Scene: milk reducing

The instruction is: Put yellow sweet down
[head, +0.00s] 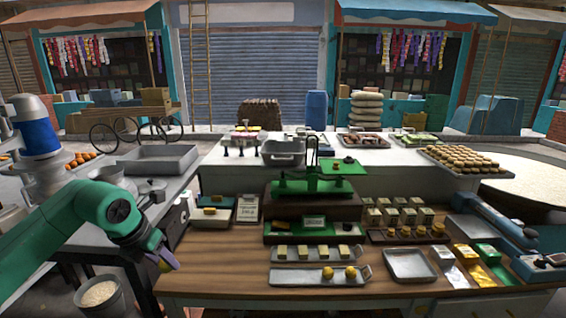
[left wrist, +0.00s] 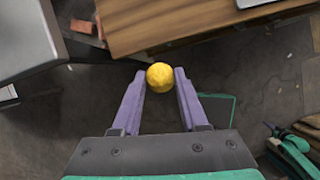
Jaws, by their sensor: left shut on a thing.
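My left gripper (head: 168,260) is at the left edge of the wooden counter (head: 220,275) in the head view. It is shut on a round yellow sweet (left wrist: 160,77), held between the purple fingertips in the left wrist view. Dark floor shows beneath the sweet, and the counter edge lies just beyond it. Two similar yellow balls (head: 351,272) sit on the right part of a long metal tray (head: 300,277) at the counter's front. My right gripper is not in view.
An empty square metal tray (head: 408,265) lies right of the long tray, beside colored packets (head: 468,258). A green balance scale (head: 314,182) stands behind. A tray with several pale yellow blocks (head: 315,253) lies behind the long tray. The counter's front left is bare.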

